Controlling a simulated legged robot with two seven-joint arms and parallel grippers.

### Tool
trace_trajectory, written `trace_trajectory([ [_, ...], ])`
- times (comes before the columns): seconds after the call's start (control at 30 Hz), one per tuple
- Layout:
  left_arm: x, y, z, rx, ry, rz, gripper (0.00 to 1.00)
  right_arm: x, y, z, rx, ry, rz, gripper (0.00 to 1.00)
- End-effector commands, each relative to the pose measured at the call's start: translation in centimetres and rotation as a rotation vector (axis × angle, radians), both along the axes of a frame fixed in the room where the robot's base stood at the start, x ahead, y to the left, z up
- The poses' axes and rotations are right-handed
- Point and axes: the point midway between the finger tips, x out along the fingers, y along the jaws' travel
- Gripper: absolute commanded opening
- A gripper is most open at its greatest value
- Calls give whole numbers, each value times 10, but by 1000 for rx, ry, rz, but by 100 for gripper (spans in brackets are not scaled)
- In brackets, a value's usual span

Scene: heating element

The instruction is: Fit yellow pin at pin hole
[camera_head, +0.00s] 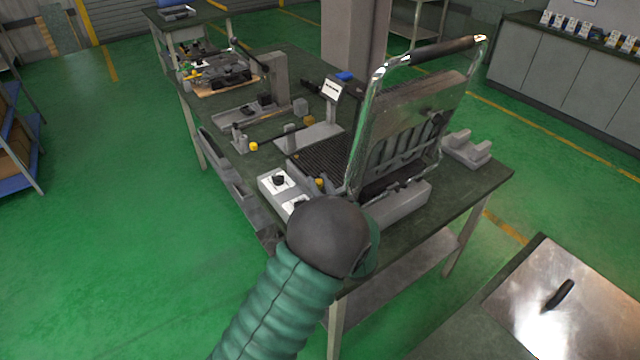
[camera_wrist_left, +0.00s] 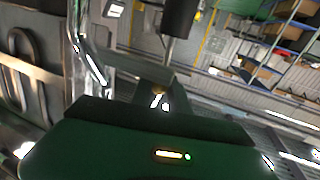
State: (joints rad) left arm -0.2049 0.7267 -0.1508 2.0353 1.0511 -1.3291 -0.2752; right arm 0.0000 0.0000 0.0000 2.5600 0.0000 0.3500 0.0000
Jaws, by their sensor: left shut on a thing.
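My left arm comes in from the bottom of the head view, and its dark rounded wrist (camera_head: 328,237) is at the front edge of the grill device on the table. The wrist hides the left gripper's fingers there. In the wrist view my left gripper (camera_wrist_left: 160,103) is shut, with a small yellowish piece at its tips that looks like the yellow pin (camera_wrist_left: 158,91). A small yellow piece (camera_head: 319,182) also shows just beyond the wrist in the head view; I cannot tell if it is the same pin. The pin hole is not clearly visible. My right gripper is not in view.
The grill device has a raised lid (camera_head: 415,125) with a chrome frame and a white control panel (camera_head: 276,182). Grey fixtures with yellow knobs (camera_head: 253,146) stand farther back on the dark table (camera_head: 475,195). A steel-topped bench (camera_head: 545,290) is at lower right.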

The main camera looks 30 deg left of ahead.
Motion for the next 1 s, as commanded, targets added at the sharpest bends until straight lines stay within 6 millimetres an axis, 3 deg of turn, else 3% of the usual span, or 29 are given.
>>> trace_trajectory([
  [0.33,0,0,-10,0,0,0,0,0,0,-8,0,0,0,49],
  [0.37,0,0,-10,0,0,0,22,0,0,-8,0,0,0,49],
  [0.57,1,-1,-10,-2,3,-2,46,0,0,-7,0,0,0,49],
  [1.0,-3,-8,-13,-4,7,-5,46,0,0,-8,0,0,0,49],
])
